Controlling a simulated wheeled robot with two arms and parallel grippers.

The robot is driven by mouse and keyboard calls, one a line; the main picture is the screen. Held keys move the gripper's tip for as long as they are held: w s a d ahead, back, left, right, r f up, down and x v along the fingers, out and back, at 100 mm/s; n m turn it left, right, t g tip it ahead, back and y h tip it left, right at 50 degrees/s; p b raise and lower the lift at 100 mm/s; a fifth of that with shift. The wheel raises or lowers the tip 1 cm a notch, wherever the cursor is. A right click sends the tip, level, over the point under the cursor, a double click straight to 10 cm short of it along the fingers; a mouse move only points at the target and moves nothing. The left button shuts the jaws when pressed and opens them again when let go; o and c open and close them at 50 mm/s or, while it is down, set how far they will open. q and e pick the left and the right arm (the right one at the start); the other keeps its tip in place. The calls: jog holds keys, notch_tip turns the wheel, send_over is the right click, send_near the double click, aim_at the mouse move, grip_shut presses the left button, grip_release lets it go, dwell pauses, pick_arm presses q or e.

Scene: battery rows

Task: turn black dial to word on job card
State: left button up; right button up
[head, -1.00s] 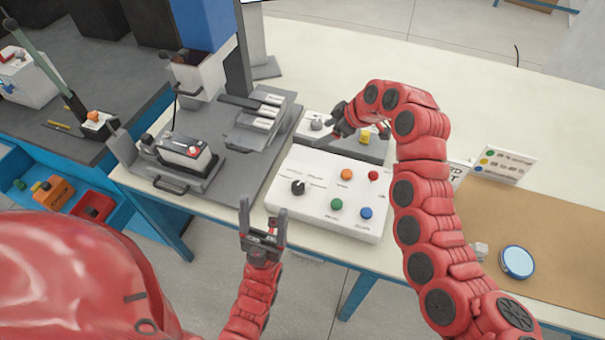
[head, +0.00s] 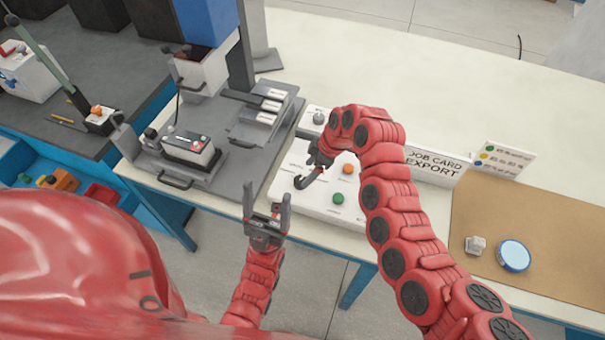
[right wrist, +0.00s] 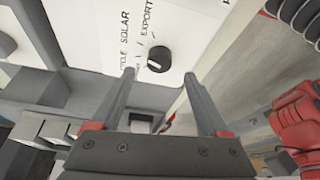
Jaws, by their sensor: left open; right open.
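The black dial (right wrist: 158,58) sits on the white control panel (right wrist: 90,25), with the words SOLAR and EXPORT and a partly cut-off word beside it. Its white mark is small, and I cannot tell which word it points to. In the head view the dial is hidden behind my right gripper (head: 312,176). That gripper is open over the panel (head: 330,205); in the right wrist view its fingertips (right wrist: 158,75) frame the dial from either side without visible contact. The job card (head: 433,166) reads EXPORT. My left gripper (head: 266,200) is open and empty at the table's front edge.
Orange (head: 348,168) and green (head: 338,198) buttons lie close to my right gripper. A battery (head: 188,148) sits in a grey fixture on the left. A brown mat (head: 550,250) with a blue-rimmed round tin (head: 514,256) is on the right.

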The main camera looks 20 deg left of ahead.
aim_at(301, 180)
jog(key=shift+p+x, duration=0.45)
jog(key=shift+x, duration=2.2)
grip_shut()
